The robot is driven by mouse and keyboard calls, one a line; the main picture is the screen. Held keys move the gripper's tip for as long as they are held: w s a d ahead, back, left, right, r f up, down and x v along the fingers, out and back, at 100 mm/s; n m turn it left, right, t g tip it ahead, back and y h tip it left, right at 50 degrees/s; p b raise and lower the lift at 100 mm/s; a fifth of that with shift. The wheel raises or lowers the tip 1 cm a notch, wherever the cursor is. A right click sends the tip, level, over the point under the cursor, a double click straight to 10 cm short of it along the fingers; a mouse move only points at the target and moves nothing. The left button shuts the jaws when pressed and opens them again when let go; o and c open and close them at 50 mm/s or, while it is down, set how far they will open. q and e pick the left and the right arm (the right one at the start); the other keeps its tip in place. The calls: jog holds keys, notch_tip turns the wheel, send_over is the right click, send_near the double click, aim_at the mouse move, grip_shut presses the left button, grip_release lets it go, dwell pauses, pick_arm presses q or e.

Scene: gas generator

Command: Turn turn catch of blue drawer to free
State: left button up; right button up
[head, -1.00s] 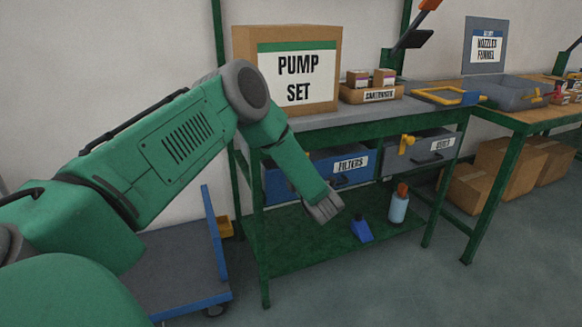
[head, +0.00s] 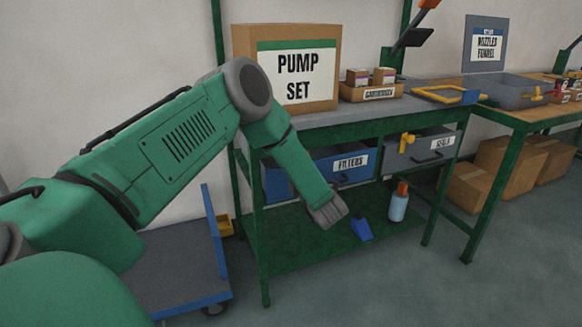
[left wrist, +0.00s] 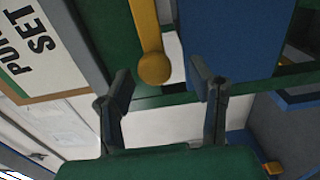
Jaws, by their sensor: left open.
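The blue drawer (head: 355,172), labelled FILTERS, sits shut under the green workbench's top in the head view. My left forearm covers its left part there and hides its catch. In the left wrist view a yellow catch (left wrist: 148,35) with a rounded end lies along the side of the blue drawer front (left wrist: 230,40). My left gripper (head: 329,214) points down in front of the drawer. In the left wrist view the open left gripper (left wrist: 163,86) has its fingers on either side of the catch's rounded end, with nothing held. Contact cannot be told. My right gripper is out of view.
A grey drawer (head: 420,150) with a yellow catch (head: 407,141) is to the right. A PUMP SET box (head: 325,70) is on top. A blue-edged cart (head: 175,260) stands left.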

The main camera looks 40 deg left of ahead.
pick_arm(q)
jog(key=v, duration=1)
jog(key=shift+f, duration=0.15)
